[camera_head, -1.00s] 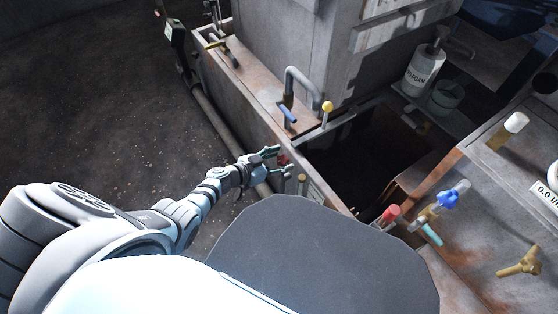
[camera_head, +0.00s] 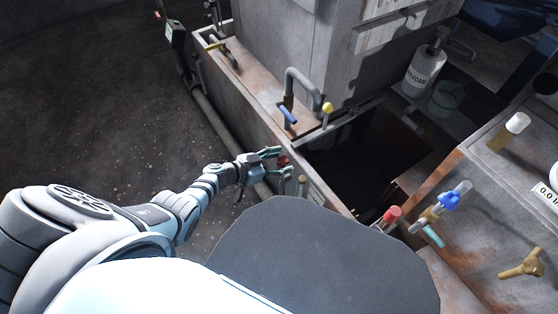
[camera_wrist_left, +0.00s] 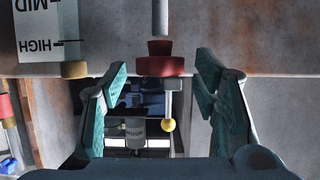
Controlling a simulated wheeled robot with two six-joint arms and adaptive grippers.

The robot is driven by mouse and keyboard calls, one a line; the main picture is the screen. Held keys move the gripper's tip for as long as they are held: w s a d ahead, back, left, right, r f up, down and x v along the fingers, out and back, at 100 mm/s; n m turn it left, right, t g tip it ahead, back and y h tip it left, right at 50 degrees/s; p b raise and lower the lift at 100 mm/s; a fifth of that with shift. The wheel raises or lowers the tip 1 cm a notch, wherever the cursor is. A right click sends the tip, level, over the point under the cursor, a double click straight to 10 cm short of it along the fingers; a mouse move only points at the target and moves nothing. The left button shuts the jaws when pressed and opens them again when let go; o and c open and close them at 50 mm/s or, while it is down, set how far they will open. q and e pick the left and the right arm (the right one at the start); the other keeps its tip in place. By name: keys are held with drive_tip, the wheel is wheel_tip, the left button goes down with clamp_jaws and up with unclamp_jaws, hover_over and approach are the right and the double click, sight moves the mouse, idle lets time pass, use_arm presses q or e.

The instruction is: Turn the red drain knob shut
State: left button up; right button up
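The red drain knob (camera_head: 283,160) is on the side wall of the tank, mostly hidden by my left gripper in the head view. In the left wrist view the red knob (camera_wrist_left: 160,66) shows clearly, with a grey rod above it. My left gripper (camera_head: 278,163) is open, its two teal fingers spread to either side of the knob. In the wrist view gaps show between the knob and both fingers. I cannot tell how far the fingertips reach along the knob. My right gripper is not in view.
A yellow ball-topped lever (camera_head: 327,108) and a blue-handled tap (camera_head: 288,115) stand on the tank rim. Another red cap (camera_head: 392,213) and a blue valve (camera_head: 449,200) are at the right. A pipe (camera_head: 215,118) runs along the tank's outer side. Open floor lies left.

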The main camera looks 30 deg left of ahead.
use_arm(q)
drive_tip(key=v, duration=1.2)
